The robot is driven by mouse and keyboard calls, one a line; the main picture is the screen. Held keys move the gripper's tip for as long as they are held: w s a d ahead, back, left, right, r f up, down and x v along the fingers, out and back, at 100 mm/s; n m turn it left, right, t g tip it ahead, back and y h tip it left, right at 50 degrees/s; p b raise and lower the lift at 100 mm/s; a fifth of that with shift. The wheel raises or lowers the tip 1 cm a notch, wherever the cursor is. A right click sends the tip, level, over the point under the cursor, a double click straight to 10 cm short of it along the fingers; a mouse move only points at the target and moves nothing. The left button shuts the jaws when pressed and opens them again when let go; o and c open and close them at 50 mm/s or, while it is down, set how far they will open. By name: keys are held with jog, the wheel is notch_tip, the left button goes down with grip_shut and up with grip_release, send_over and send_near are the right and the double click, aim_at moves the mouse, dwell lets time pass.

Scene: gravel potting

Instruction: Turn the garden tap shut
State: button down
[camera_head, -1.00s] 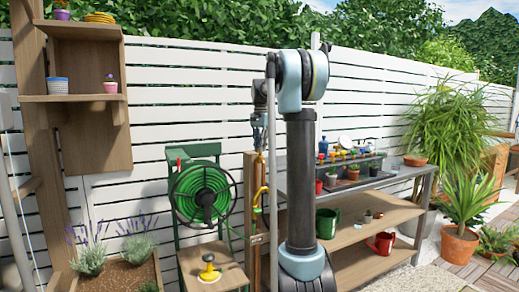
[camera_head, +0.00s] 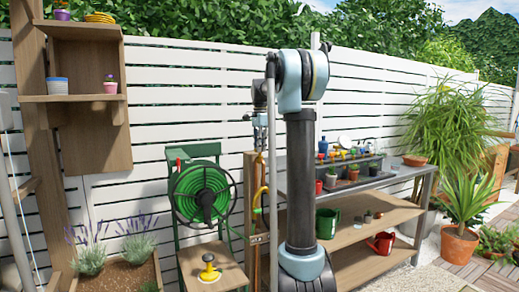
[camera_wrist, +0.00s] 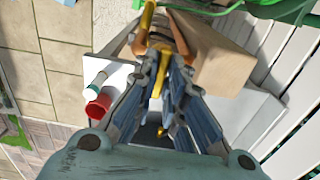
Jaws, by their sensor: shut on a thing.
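The garden tap is on the wooden post (camera_head: 250,215) beside the hose reel. In the wrist view its brass and copper-coloured parts (camera_wrist: 148,18) show at and between my fingertips. My gripper (camera_wrist: 168,58) is shut on the tap's handle, with a finger on either side. The fingers hide much of the handle, so its exact angle cannot be told. The tap body there is small and partly hidden.
A green hose reel (camera_head: 203,193) stands left of the post, with a low wooden stand (camera_head: 205,270) below it. The potting bench (camera_head: 365,235) stands to the right, behind my arm, with pots and watering cans. A white slatted fence (camera_head: 160,110) closes the back.

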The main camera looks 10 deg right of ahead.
jog(key=shift+w, duration=0.1)
jog(key=c, duration=1.7)
grip_release()
jog(key=shift+o, duration=0.2)
notch_tip(320, 180, up, 12)
jog(key=s+f+n+t, duration=0.1)
jog(key=s+f+n, duration=0.5)
jog(key=s+f, duration=0.9)
jog(key=s+f+n+t, duration=0.1)
jog(key=s+f+n, duration=0.4)
jog(key=s+f, duration=1)
jog(key=s+f+n, duration=0.3)
jog(key=s+f, duration=0.7)
jog(key=s, duration=0.4)
jog(key=shift+f+n, duration=0.35)
jog(key=shift+n, duration=0.05)
